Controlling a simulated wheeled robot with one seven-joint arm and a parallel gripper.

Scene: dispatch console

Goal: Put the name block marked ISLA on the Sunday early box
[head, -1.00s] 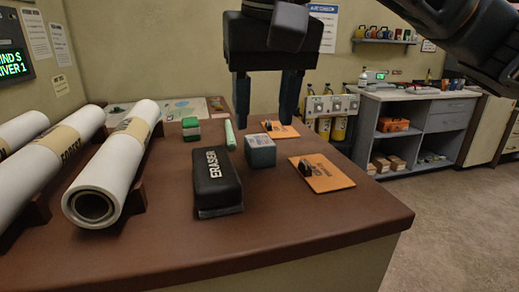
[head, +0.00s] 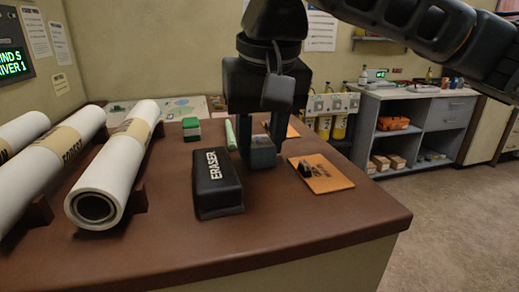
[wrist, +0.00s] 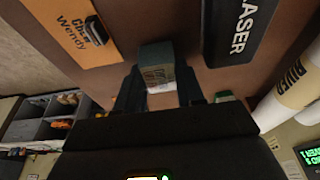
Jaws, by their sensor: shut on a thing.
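My gripper (head: 263,147) points down over the brown desk, with its two fingers shut on a small grey-green block (head: 262,158). In the wrist view the same block (wrist: 156,58) sits between the fingers, with faint markings that I cannot read as a name. The block appears to be on or just above the desk top; I cannot tell if it touches. No Sunday early box can be made out in these views.
A black eraser (head: 217,185) lies close left of the gripper, and an orange card with a clip (head: 322,175) lies close right. A green stick (head: 230,134) lies behind. Large paper rolls (head: 115,165) fill the desk's left. The front of the desk (head: 290,225) is clear.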

